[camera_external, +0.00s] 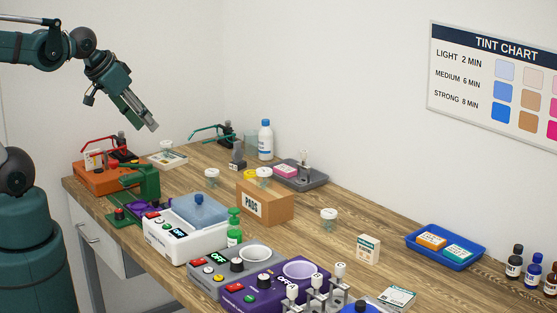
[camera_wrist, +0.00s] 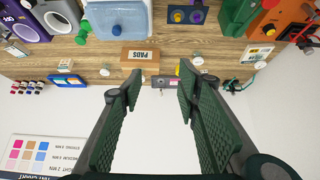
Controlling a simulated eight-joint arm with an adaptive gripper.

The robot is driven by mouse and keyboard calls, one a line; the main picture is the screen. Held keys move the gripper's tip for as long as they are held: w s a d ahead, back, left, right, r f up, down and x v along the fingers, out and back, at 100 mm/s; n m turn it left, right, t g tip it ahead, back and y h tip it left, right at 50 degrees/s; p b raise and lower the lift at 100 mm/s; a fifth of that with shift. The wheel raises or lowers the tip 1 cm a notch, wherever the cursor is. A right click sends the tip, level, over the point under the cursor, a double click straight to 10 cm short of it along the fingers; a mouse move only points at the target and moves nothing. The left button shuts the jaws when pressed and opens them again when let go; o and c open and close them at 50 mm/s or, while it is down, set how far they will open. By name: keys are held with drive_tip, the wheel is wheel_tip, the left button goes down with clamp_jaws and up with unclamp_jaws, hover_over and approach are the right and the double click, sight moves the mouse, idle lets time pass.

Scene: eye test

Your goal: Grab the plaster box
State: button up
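A small cream box (camera_external: 368,248) with a green-marked label stands upright on the wooden table, right of the middle; its print is too small to read, so I cannot confirm it is the plaster box. It appears to show in the wrist view too (camera_wrist: 65,65). A flat whitish pack (camera_external: 397,297) lies nearer the front edge. An orange box (camera_external: 431,241) and a teal box (camera_external: 458,252) lie in a blue tray. My gripper (camera_external: 152,127) is raised above the table's far left end, away from these. In the wrist view its green fingers (camera_wrist: 160,85) are apart with nothing between them.
The blue tray (camera_external: 412,239) is at the right, beside several dark bottles (camera_external: 535,272). A cardboard PADS box (camera_external: 281,210) stands mid-table. White (camera_external: 184,247), grey and purple (camera_external: 240,302) devices line the front. A lidded cup (camera_external: 329,215) stands between the PADS box and the cream box.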

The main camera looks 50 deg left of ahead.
drive_tip(key=w+d+r+m+g+h, duration=0.1)
drive_tip(key=w+d+m, duration=0.1)
drive_tip(key=w+d, duration=0.3)
drive_tip(key=w+d+r+m+h, duration=0.15)
drive_tip(key=w+d, duration=0.25)
drive_tip(key=w, duration=0.4)
drive_tip(key=m+g+h+b, duration=0.25)
drive_tip(key=m+g, duration=0.35)
drive_tip(key=m, duration=0.7)
hover_over(366, 237)
drive_tip(key=a, duration=0.2)
drive_tip(key=shift+y, duration=0.3)
drive_tip(key=f, duration=2.5)
drive_tip(key=shift+s+a+f, duration=0.2)
drive_tip(key=shift+f, duration=0.1)
drive_tip(key=shift+d+f+m, duration=0.25)
drive_tip(key=shift+d+f, duration=0.1)
drive_tip(key=shift+f, duration=0.1)
drive_tip(key=shift+f, duration=0.1)
drive_tip(key=shift+x, duration=1.2)
